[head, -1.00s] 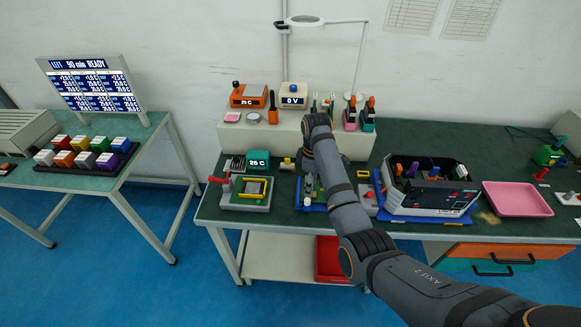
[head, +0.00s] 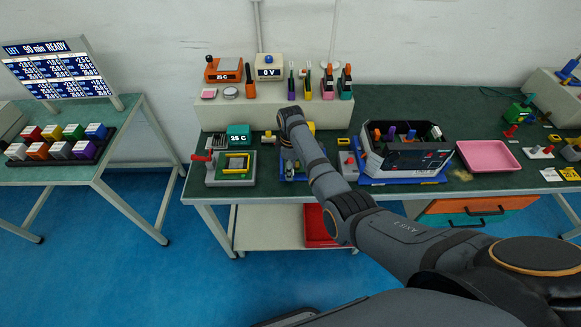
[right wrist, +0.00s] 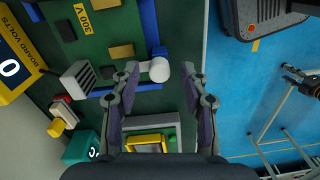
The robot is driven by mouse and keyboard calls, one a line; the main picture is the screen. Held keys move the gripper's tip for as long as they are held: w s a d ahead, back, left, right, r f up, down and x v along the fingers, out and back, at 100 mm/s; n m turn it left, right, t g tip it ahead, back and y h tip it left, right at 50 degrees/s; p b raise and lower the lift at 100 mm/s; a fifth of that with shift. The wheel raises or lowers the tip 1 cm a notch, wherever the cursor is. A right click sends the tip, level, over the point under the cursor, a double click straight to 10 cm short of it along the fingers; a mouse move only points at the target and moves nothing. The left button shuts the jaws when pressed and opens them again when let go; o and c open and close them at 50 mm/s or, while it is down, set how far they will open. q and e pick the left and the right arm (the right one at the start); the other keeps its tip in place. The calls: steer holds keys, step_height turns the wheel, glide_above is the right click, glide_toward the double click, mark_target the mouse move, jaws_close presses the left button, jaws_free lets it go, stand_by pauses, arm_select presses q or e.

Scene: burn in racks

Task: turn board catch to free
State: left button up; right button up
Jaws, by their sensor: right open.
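My right gripper (right wrist: 160,75) is open, with one fingertip on each side of the knob and gaps visible. Whether it is above or level with the knob is hard to tell. In the head view the blue fixture (head: 296,178) is mostly hidden by my right arm.
A "BOARD VOLTS" display (right wrist: 14,62) reads 0. A grey fixture with a red handle and yellow frame (head: 232,169) stands left of the board fixture. A raised shelf (head: 270,114) is behind.

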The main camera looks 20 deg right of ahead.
jaws_close()
arm_select(q)
steer(key=shift+s, duration=0.55)
steer(key=shift+r, duration=0.1)
arm_select(e)
steer(key=m+p, duration=0.2)
steer(key=m, duration=0.1)
steer(key=shift+r+p, duration=0.15)
steer(key=shift+p, duration=0.15)
steer(key=m+p, duration=0.2)
steer(key=m, duration=0.2)
steer(key=shift+m, duration=0.4)
steer(key=m+p, duration=0.1)
steer(key=m, duration=0.4)
steer(key=shift+d+p, duration=0.1)
steer(key=shift+p, duration=0.3)
arm_select(q)
step_height(320, 180, up, 7)
steer(key=shift+p, duration=0.45)
arm_select(e)
steer(key=shift+m+t, duration=0.3)
steer(key=shift+m, duration=2.2)
